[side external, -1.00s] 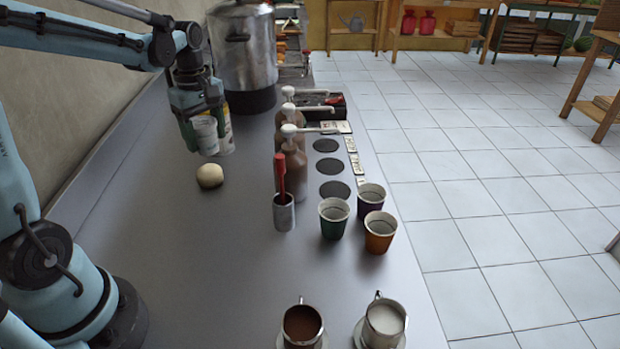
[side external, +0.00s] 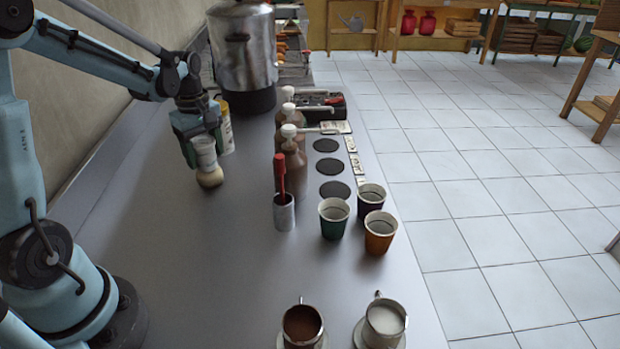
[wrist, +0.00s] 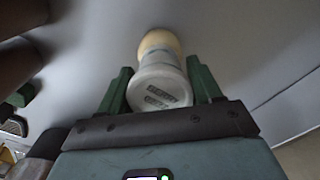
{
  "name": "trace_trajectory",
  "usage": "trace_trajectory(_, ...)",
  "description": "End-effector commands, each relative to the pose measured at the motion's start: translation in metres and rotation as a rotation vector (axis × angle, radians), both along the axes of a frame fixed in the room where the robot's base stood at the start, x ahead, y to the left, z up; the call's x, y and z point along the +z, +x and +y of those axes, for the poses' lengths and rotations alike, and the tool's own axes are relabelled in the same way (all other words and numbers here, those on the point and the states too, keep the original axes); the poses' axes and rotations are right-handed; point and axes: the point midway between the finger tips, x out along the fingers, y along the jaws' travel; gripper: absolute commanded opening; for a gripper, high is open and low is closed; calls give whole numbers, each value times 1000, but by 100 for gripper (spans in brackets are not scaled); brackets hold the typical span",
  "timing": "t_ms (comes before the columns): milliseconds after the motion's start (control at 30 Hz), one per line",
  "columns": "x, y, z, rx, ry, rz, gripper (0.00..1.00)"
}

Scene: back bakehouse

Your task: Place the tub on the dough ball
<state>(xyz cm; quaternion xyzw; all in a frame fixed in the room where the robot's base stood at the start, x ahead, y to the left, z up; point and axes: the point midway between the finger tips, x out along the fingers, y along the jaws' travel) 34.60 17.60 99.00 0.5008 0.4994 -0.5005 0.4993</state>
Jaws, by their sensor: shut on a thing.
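The tub (side external: 204,153) is a small whitish cup-like container, held between the green fingers of my gripper (side external: 203,155). The dough ball (side external: 210,179) is pale and round on the grey counter, directly below the tub in the side view. In the wrist view the tub (wrist: 158,88) sits between both fingers of my gripper (wrist: 160,85), with dark lettering on its near end. The dough ball (wrist: 158,42) shows just past the tub's far end, partly hidden by it. The two look touching or nearly so; I cannot tell which.
A white-and-yellow container (side external: 226,130) stands close behind my gripper. A large steel pot (side external: 243,50) is farther back. Brown pump bottles (side external: 291,165), a metal holder with a red-handled tool (side external: 283,212) and paper cups (side external: 334,220) stand to the right. The front left counter is clear.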

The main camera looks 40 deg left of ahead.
Motion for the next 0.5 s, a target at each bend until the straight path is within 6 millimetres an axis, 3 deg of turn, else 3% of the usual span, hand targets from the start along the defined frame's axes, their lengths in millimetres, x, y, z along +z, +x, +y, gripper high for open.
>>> trace_trajectory(33,-2,0,0,0,0,0,30)
trace_trajectory(67,-2,0,0,0,0,0,67)
trace_trajectory(200,-1,0,0,0,0,0,88)
trace_trajectory(500,0,0,0,0,0,0,90)
